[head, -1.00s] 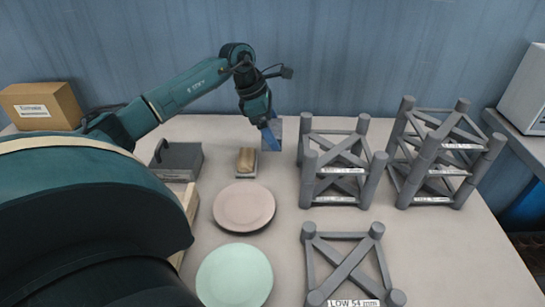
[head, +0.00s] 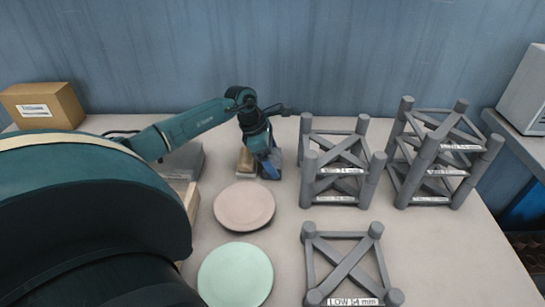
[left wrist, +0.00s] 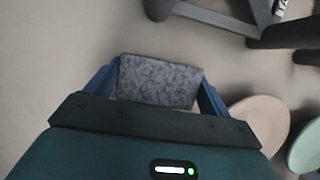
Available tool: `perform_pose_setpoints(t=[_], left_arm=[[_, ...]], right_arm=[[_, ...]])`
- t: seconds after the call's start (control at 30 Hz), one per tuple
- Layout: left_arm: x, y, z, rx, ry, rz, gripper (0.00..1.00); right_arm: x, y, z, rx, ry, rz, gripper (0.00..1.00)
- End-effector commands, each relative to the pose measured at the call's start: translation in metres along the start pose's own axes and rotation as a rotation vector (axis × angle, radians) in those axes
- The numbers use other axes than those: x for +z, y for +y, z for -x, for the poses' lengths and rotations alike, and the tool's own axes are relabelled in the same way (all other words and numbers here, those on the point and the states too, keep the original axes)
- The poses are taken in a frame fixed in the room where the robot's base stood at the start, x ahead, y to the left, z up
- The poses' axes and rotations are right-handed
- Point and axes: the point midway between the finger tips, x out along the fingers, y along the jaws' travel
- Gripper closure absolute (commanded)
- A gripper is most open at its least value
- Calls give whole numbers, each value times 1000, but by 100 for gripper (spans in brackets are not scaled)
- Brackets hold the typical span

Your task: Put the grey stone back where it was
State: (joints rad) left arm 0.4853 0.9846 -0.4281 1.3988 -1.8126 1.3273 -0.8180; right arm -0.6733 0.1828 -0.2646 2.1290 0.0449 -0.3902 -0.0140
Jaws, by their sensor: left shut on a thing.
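The grey stone (left wrist: 158,80) is a speckled grey block, held between the blue fingers of my left gripper (left wrist: 160,88) in the left wrist view. The stone is mostly hidden there behind the fingers. I cannot tell whether it touches the table. My right gripper is not in view.
A pink plate (head: 244,206) and a mint plate (head: 235,276) lie in front. Grey strut racks stand to the right: a middle one (head: 338,199), a taller one (head: 432,200) and a low one (head: 345,267). A cardboard box (head: 42,106) is at the back left.

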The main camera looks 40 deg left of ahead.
Motion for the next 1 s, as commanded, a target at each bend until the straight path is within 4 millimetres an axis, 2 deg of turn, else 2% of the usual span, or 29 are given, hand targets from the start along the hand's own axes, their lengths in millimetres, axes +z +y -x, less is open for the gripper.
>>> perform_pose_setpoints(t=[0.03, 0.07, 0.27, 0.47, 0.63, 0.77, 1.0], left_arm=[[-1, 0, -2, 1, -2, 0, 43], [-1, 0, -2, 0, 0, 0, 17], [0, 0, -2, 0, 0, 0, 0], [0, 0, -1, 0, 0, 0, 0], [0, 1, 8, 2, 0, 0, 0], [-1, 1, 31, 5, 2, -1, 0], [-1, 1, 83, 4, 2, 0, 0]], right_arm=[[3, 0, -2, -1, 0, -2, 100], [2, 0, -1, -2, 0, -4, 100], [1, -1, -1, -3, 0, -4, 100], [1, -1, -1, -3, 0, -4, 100], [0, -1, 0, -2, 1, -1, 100], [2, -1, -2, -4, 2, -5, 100], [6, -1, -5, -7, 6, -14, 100]])
